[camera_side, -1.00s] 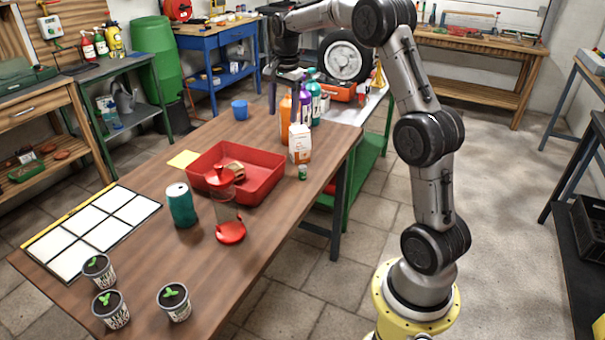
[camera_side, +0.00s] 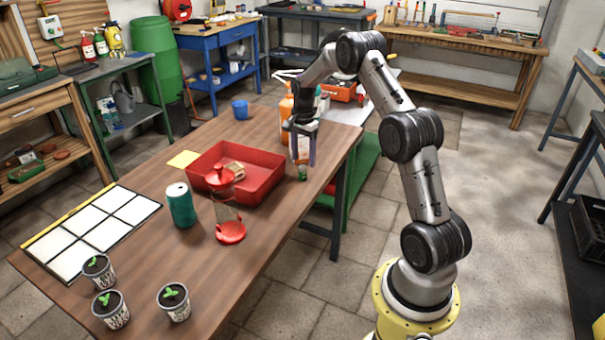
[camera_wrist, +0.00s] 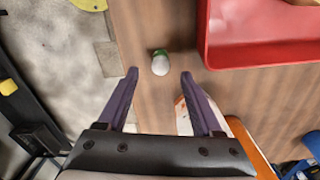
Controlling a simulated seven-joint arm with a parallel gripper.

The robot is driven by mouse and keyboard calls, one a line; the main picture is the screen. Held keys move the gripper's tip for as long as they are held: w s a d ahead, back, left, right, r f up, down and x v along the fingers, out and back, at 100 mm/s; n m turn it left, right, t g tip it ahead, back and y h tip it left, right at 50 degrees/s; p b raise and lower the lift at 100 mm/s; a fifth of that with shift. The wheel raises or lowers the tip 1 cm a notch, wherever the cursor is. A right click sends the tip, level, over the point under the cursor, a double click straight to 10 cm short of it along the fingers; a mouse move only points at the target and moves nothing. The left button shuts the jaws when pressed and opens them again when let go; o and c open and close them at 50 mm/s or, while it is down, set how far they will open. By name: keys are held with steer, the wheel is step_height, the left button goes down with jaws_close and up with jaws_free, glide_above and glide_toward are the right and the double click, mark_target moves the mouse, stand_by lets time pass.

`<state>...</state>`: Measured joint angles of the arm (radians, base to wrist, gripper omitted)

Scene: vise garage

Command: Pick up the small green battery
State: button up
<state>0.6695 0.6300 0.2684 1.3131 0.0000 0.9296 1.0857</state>
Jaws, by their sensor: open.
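My gripper (camera_side: 304,163) is open and points down over the battery in the side view. In the wrist view the battery lies between and slightly beyond the fingertips of my gripper (camera_wrist: 159,74). Nothing is between the fingers that I can see gripped. The exact height gap is hard to tell.
The red tray (camera_side: 262,187) is close on the left; its wall (camera_wrist: 207,45) shows in the wrist view. An orange bottle (camera_side: 286,108) stands behind.

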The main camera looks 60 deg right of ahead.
mark_target(302, 166)
steer(key=f, duration=0.5)
steer(key=shift+a, duration=0.2)
jaws_close()
